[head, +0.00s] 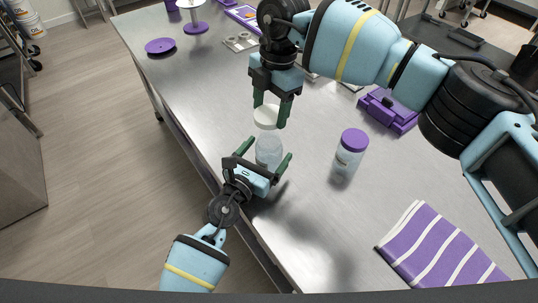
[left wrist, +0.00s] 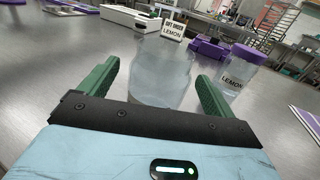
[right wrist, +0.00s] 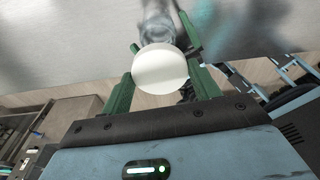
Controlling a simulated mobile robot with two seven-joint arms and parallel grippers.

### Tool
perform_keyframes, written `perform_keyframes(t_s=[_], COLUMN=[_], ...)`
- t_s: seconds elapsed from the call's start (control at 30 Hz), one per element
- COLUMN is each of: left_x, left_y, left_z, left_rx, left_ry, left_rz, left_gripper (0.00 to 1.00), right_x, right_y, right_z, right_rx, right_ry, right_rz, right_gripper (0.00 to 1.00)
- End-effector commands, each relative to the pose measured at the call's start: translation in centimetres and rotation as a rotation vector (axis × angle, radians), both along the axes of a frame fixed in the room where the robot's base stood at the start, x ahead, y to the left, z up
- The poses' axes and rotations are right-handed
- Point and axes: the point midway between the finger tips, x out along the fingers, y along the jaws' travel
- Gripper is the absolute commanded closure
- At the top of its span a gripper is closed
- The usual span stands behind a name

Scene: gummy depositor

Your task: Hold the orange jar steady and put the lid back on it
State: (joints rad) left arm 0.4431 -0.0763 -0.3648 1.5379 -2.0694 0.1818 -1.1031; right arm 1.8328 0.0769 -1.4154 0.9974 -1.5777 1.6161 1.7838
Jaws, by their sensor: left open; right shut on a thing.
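A clear, open jar (head: 268,158) stands upright on the steel table; no orange lettering on it can be made out. My left gripper (head: 270,149) is open, with its fingers on either side of the jar. The left wrist view shows the jar (left wrist: 163,75) between the two green fingers, with gaps visible at the sides. My right gripper (head: 267,114) points down above the jar and is shut on a white lid (head: 266,111). The lid also shows in the right wrist view (right wrist: 160,68), between the fingers, with the jar (right wrist: 157,25) beyond it. The lid appears apart from the jar.
A purple-lidded jar labelled LEMON (head: 350,152) stands to the right. A purple-and-white striped cloth (head: 440,248) lies at the front right. A purple box (head: 388,110) sits behind the lidded jar. A purple disc (head: 160,46) is at the far left. The table's left edge is near my left gripper.

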Motion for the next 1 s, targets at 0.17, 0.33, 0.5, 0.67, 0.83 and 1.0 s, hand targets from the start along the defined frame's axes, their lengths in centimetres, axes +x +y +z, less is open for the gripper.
perform_keyframes(t_s=[0.17, 0.33, 0.5, 0.67, 0.83, 1.0], left_x=[1.16, 1.40, 1.39, 1.38, 1.38, 1.38], left_y=[-0.65, -0.79, -0.79, -0.79, -0.77, -0.77], left_z=[0.04, 0.00, 0.00, 0.00, 0.00, 0.00], left_rx=[0.000, 0.000, 0.000, 0.000, 0.000, 0.000], left_ry=[0.000, 0.000, 0.000, 0.000, 0.000, 0.000], left_rz=[0.000, 0.001, 0.001, 0.000, 0.000, 0.000], left_gripper=[0.10, 0.10, 0.10, 0.26, 0.48, 0.70], right_x=[0.00, 0.00, -0.01, -0.01, -0.01, -0.01], right_y=[0.00, 0.00, 0.01, 0.01, 0.01, 0.01], right_z=[0.00, 0.00, 0.00, 0.00, 0.00, 0.00], right_rx=[0.000, 0.000, 0.000, 0.000, 0.000, 0.000], right_ry=[0.000, 0.000, 0.000, 0.000, 0.000, 0.000], right_rz=[0.000, 0.000, 0.000, 0.000, 0.000, 0.000], right_gripper=[0.60, 0.60, 0.60, 0.60, 0.60, 0.60])
